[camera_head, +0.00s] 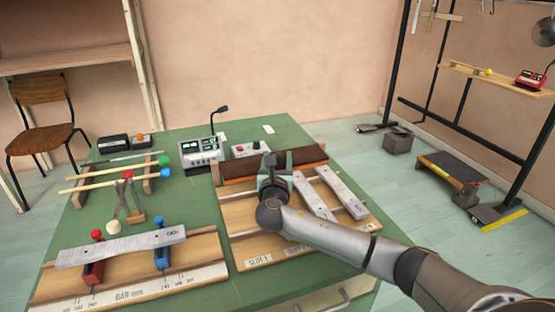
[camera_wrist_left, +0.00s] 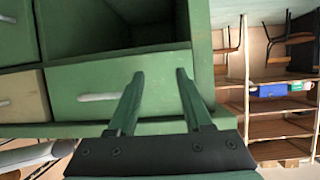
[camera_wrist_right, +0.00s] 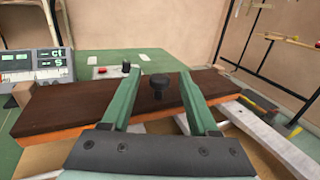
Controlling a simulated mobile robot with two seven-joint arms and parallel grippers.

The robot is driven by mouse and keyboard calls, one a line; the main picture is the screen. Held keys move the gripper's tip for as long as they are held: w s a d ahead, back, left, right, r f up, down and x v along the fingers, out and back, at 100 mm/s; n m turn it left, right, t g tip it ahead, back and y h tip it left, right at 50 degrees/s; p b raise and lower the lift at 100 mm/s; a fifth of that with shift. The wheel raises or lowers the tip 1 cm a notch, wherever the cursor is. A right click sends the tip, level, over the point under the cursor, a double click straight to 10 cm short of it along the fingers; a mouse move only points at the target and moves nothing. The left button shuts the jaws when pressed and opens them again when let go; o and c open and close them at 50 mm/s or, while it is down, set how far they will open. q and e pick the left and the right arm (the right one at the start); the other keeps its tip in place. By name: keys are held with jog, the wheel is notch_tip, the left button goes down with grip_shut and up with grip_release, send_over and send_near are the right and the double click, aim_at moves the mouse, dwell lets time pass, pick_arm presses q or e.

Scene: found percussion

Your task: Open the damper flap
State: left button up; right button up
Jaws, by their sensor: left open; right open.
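The damper flap is a long dark brown board with an orange lower edge (camera_head: 235,168), lying across the back of the slotted wooden board on the green table. In the right wrist view the flap (camera_wrist_right: 75,98) spans the picture, and a black knob (camera_wrist_right: 158,82) stands up from it. My right gripper (camera_head: 275,165) is above the flap, open. In its wrist view the fingers (camera_wrist_right: 160,85) straddle the knob's position, with clear gaps on both sides. My left gripper (camera_wrist_left: 160,76) is open and empty in front of green drawers; it is outside the head view.
Two grey metal bars (camera_head: 343,192) lie on the slotted board right of my right gripper. A meter with a microphone (camera_head: 201,150) and a small box with red and black knobs (camera_head: 245,149) stand behind the flap. Mallets (camera_head: 115,184) and another bar (camera_head: 120,247) are at left.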

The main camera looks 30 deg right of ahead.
pick_arm(q)
jog(key=shift+w+r+t, duration=0.25)
jog(key=shift+r, duration=0.25)
jog(key=shift+w+r+t, duration=0.2)
jog(key=shift+r+t, duration=0.05)
jog(key=shift+r, duration=0.2)
pick_arm(e)
jog(key=shift+w+d, duration=0.4)
jog(key=shift+w, duration=0.15)
grip_shut()
